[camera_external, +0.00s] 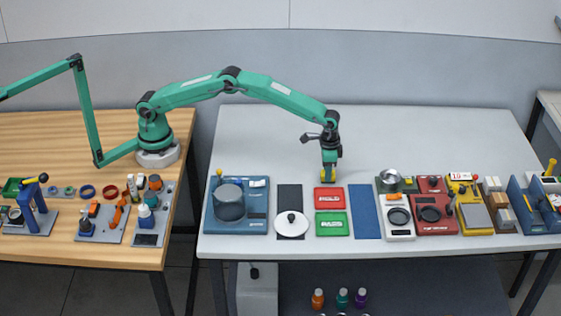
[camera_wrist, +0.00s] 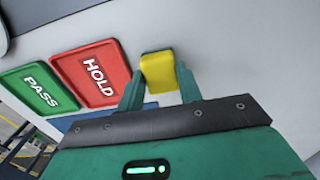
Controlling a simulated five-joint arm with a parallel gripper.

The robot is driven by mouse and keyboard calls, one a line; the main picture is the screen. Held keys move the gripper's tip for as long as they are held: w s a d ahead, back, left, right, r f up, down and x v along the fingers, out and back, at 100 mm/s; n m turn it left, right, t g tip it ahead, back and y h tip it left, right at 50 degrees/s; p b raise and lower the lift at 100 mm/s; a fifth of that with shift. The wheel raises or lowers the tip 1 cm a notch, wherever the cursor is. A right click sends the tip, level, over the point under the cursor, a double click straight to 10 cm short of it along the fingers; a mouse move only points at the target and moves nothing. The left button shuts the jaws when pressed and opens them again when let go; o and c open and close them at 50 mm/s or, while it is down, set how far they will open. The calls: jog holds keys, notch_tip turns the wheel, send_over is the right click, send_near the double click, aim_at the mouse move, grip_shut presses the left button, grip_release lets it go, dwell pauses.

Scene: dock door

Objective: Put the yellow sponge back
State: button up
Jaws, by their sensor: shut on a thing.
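My gripper (camera_external: 328,172) reaches down over the white table, just behind the red tray. In the wrist view my gripper (camera_wrist: 162,88) has its two green fingers on either side of the yellow sponge (camera_wrist: 158,72), shut on it. The sponge (camera_external: 328,178) also shows as a small yellow patch at the fingertips in the external view. I cannot tell whether its underside touches the table. The red HOLD tray (camera_wrist: 94,73) is to the left of the sponge in the wrist view, and the green PASS tray (camera_wrist: 38,88) is beyond it.
The red tray (camera_external: 330,198) and green tray (camera_external: 332,224) lie between a black mat (camera_external: 290,196) and a blue mat (camera_external: 366,212). A blue station with a pot (camera_external: 230,203) is left; scales and other stations (camera_external: 435,212) are right. The table's back half (camera_external: 430,140) is clear.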

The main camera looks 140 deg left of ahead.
jog(key=shift+f, duration=0.2)
jog(key=o, duration=1)
jog(key=shift+c, duration=0.2)
jog(key=shift+r, duration=0.15)
notch_tip(320, 180, up, 12)
jog(key=shift+r, duration=0.15)
dwell(0.4)
